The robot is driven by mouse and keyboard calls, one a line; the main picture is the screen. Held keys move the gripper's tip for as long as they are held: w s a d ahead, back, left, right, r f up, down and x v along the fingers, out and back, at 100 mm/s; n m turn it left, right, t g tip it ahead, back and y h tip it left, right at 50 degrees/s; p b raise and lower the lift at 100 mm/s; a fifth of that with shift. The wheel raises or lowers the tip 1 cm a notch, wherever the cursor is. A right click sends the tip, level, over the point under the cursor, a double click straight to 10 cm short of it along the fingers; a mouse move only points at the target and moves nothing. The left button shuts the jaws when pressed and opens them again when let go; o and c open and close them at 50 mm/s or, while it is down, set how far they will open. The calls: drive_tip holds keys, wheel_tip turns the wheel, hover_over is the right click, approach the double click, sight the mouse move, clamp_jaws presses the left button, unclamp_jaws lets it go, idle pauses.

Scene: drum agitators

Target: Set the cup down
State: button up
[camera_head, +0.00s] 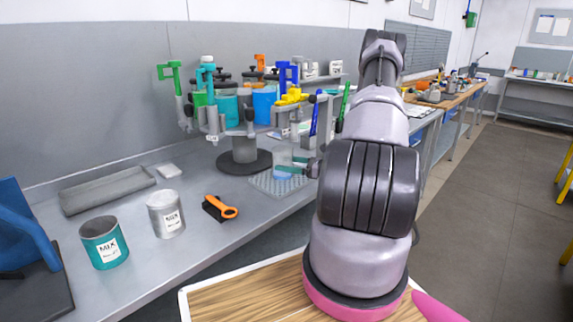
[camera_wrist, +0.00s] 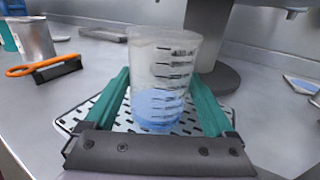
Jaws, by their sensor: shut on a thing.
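The cup is a clear measuring cup with black marks and a little blue liquid in the bottom. It stands out in the wrist view as the cup (camera_wrist: 163,85) between the two green fingers of my gripper (camera_wrist: 163,100), which is shut on it. The cup is upright, over a perforated white mat (camera_wrist: 75,118); I cannot tell whether its base touches the mat. In the head view, the cup (camera_head: 284,165) and my gripper (camera_head: 292,168) are small and partly hidden, above the mat (camera_head: 268,186) near the bench's front edge.
A carousel rack (camera_head: 244,150) with drums and coloured clamps stands right behind the cup. To the left are a brush with an orange handle (camera_head: 222,209), a silver MIX can (camera_head: 166,214), a teal MIX can (camera_head: 104,243) and a grey tray (camera_head: 107,190). Bench between them is clear.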

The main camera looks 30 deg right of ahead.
drive_tip(key=o, duration=1.3)
drive_tip(key=shift+f, duration=0.1)
drive_tip(key=shift+r, duration=0.25)
drive_tip(key=v, duration=1.2)
drive_tip(key=shift+s, duration=0.1)
